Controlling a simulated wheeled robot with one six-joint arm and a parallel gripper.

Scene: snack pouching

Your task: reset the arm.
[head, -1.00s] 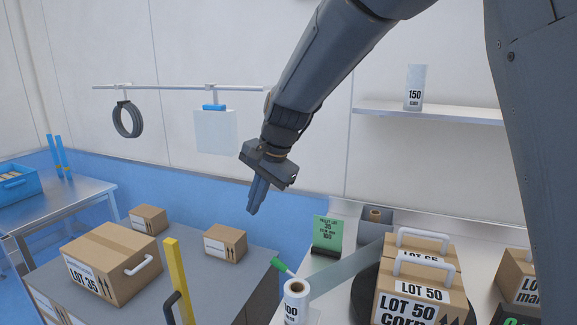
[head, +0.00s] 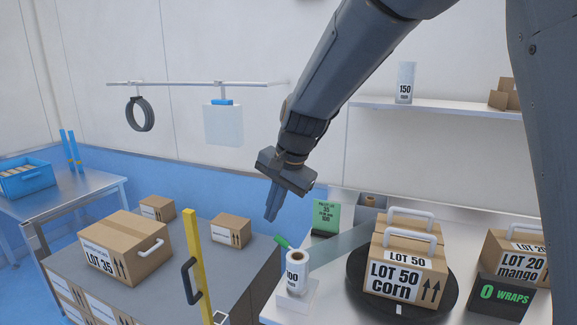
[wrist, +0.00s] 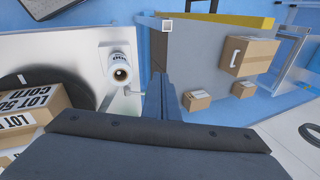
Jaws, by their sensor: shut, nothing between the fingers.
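My gripper (head: 272,214) hangs from my arm in the middle of the head view, pointing down. Its fingers are together with nothing between them. It is in the air above the gap between the grey-topped stack at left and the white bench at right. In the wrist view my gripper (wrist: 161,82) shows as dark fingers pressed together, with floor and the two work surfaces beyond.
A film roll (head: 296,272) with a green-tipped part stands below right of my gripper. LOT 50 corn boxes (head: 405,268) sit on a black turntable (head: 352,268). The LOT 35 box (head: 125,246), small boxes and a yellow post (head: 194,262) are left. A shelf (head: 440,105) is behind.

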